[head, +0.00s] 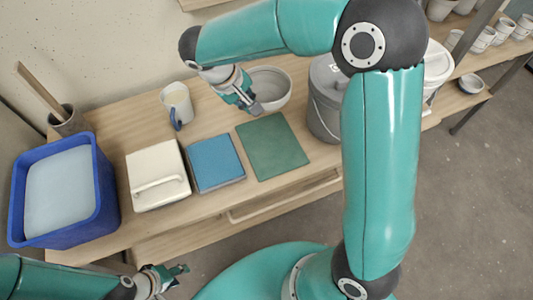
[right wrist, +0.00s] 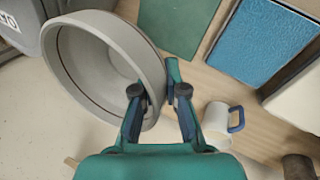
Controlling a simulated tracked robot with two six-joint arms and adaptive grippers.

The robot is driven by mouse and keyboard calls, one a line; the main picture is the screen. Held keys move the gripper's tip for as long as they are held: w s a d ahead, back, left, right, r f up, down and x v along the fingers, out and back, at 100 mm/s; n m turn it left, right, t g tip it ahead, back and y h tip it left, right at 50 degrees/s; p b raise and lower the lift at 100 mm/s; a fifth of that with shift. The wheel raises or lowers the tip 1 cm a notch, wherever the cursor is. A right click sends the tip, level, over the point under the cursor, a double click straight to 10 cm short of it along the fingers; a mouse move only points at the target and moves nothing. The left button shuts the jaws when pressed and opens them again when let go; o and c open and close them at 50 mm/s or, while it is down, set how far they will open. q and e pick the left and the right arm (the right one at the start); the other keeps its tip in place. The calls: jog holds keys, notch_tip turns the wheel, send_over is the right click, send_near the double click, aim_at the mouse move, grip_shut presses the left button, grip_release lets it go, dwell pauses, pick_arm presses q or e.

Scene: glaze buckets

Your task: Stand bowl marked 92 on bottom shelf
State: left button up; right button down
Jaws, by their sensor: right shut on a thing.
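A grey bowl (head: 271,88) is at the back of the wooden table, left of a grey bucket. No number can be read on it. My left gripper (head: 174,280) is open and empty at the bottom left. A low board (head: 180,243) runs under the tabletop. A rack (head: 470,102) at the upper right also has a lower shelf.
A grey bucket (head: 324,105) stands right of the bowl. A green tile (head: 270,146), a blue tile (head: 215,163) and a white lidded box (head: 158,175) lie in front. A mug (head: 176,103) stands left. A blue tub (head: 62,190) is far left. A small bowl (head: 471,84) sits on the rack.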

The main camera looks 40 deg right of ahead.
aim_at(261, 150)
jog(key=shift+s+d+b, duration=0.45)
jog(key=shift+s+b, duration=0.1)
jog(key=shift+b, duration=0.1)
jog(key=shift+s+d+f, duration=0.1)
jog(key=shift+f, duration=0.25)
notch_tip(261, 150, down, 19)
jog(key=shift+r+b, duration=0.15)
jog(key=shift+b, duration=0.6)
pick_arm(q)
notch_tip(261, 150, down, 4)
jog(key=shift+f, duration=0.1)
pick_arm(e)
jog(key=c, duration=1.6)
grip_release()
jog(key=shift+c, duration=0.2)
jog(key=o, duration=0.4)
